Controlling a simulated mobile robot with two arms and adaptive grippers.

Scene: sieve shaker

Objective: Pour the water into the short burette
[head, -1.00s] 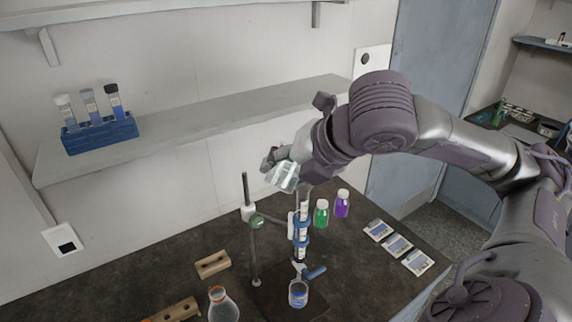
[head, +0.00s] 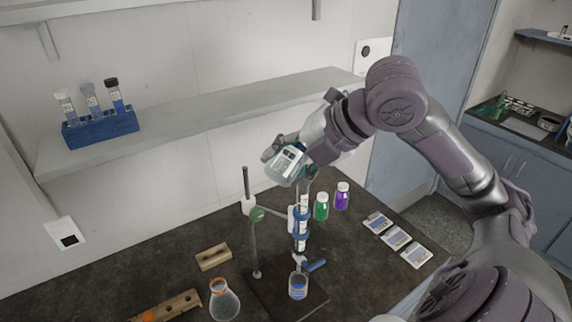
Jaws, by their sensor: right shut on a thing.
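My right gripper (head: 283,152) is shut on a clear glass beaker (head: 283,168) with a pale label, held tilted above the burette. The burette (head: 302,238) stands upright in a blue clamp on a stand with a dark base plate (head: 262,296). Its top lies just below the beaker; I cannot tell whether water is flowing. My left gripper is not in view.
Green (head: 321,207) and purple (head: 342,196) bottles stand right of the burette. An orange-rimmed flask (head: 223,300) and wooden blocks (head: 213,256) are at front left. A wall shelf (head: 200,110) holds a blue tube rack (head: 100,132).

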